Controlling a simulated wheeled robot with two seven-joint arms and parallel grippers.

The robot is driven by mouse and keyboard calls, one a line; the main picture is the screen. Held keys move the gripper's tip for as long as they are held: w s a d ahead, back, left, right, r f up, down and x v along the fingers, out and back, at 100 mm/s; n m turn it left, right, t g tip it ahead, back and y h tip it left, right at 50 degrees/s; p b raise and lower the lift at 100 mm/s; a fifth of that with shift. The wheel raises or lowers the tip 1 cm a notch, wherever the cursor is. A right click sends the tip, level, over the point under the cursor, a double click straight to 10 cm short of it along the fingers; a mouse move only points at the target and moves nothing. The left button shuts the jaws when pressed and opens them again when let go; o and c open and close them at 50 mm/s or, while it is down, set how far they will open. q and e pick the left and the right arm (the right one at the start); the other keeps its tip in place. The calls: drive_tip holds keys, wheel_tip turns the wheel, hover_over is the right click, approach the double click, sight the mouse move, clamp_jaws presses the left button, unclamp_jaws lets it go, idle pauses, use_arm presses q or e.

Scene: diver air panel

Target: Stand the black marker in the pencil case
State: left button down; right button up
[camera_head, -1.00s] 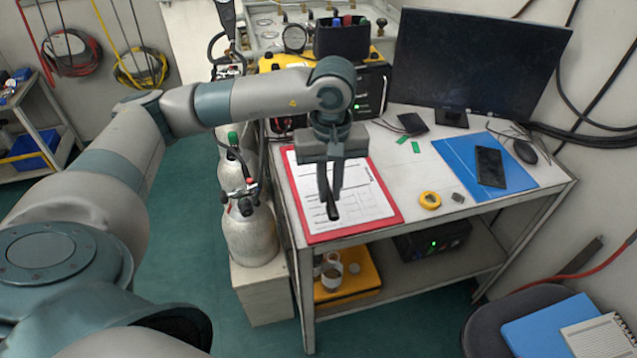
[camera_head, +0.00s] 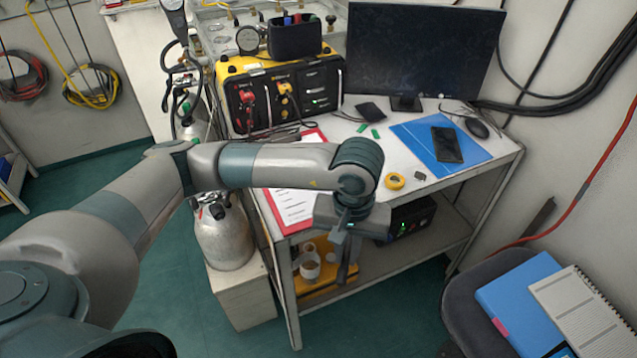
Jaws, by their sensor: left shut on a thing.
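The pencil case (camera_head: 295,42) is a black open-topped box at the top of the head view. It stands on the yellow-and-black air panel (camera_head: 282,92), with several coloured items showing at its top. My left gripper (camera_head: 346,272) points down in front of the table's front edge, well below and to the right of the pencil case. It is shut on the black marker, which is a dark slim shape between the fingers in the earlier frame. The marker is hardly distinguishable now against the dark fingers. My right gripper is not in view.
A red clipboard (camera_head: 290,222) lies partly behind my left forearm on the table. Yellow tape (camera_head: 395,181), a blue folder (camera_head: 420,138) with a black phone (camera_head: 447,146), and a monitor (camera_head: 425,50) are to the right. A gas cylinder (camera_head: 222,235) stands left of the table.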

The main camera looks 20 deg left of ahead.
use_arm(q)
drive_tip(key=s+a+f+m, duration=0.2)
drive_tip(key=s+a+f, duration=0.2)
drive_tip(key=a+f, duration=0.3)
drive_tip(key=shift+f+m, duration=0.4)
drive_tip(key=shift+s+a, duration=0.15)
